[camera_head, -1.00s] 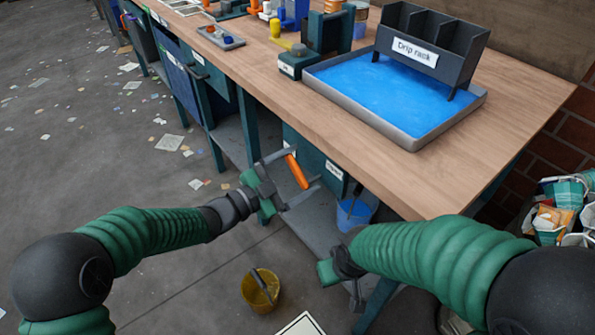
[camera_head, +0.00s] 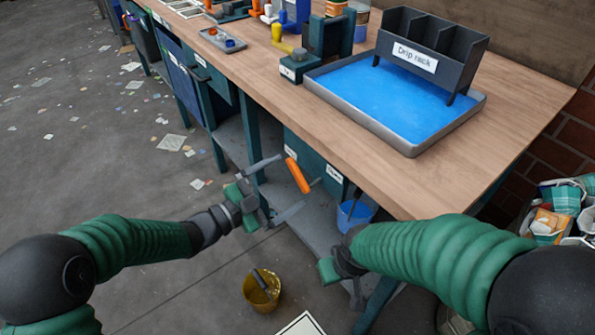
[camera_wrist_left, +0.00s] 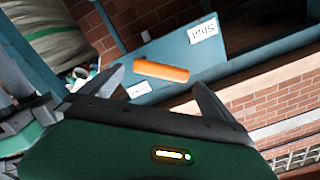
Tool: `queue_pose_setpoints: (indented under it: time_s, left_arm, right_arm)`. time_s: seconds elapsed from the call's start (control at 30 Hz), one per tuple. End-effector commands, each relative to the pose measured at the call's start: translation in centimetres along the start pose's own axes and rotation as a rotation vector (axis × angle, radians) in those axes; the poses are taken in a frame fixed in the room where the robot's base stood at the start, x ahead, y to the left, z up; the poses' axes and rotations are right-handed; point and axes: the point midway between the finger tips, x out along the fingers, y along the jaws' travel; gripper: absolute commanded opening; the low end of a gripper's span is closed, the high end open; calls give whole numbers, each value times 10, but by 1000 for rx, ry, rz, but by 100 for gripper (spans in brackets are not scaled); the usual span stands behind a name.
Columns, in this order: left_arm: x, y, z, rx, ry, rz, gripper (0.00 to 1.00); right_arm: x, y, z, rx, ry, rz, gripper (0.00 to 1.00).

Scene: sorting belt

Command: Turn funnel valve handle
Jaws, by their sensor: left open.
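The orange valve handle (camera_head: 297,176) is mounted on a teal panel (camera_head: 315,163) below the workbench edge, tilted in the head view. It also shows in the left wrist view (camera_wrist_left: 161,75), near-level across the picture, beyond and between the fingers. White labels sit on the panel; one (camera_wrist_left: 203,33) reads "Shut" upside down. My left gripper (camera_head: 293,179) is open and empty, its fingers pointing at the handle and apart from it. My right gripper (camera_head: 342,277) hangs low under its arm, mostly hidden. No funnel can be made out.
The workbench (camera_head: 400,185) overhangs the panel; on it stand a blue-filled tray (camera_head: 413,150) and the drip rack (camera_head: 433,50). A blue bucket (camera_head: 353,214) stands beneath the panel. A yellow bucket (camera_head: 262,290) stands on the floor. A bin of litter is at right.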

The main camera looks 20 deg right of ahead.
Motion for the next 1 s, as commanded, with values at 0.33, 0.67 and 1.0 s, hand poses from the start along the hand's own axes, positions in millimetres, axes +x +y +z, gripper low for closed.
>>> queue_pose_setpoints:
  time_s: [0.33,0.67,1.0]
  left_arm:
    - [-97,-2,-2,-3,-4,-2,100]
    - [-120,0,1,-1,-1,0,100]
    - [-119,0,1,0,-1,0,100]
  right_arm:
    - [-36,0,-8,0,0,0,28]
    - [-38,0,-9,0,0,0,28]
    - [-38,0,-9,0,0,0,28]
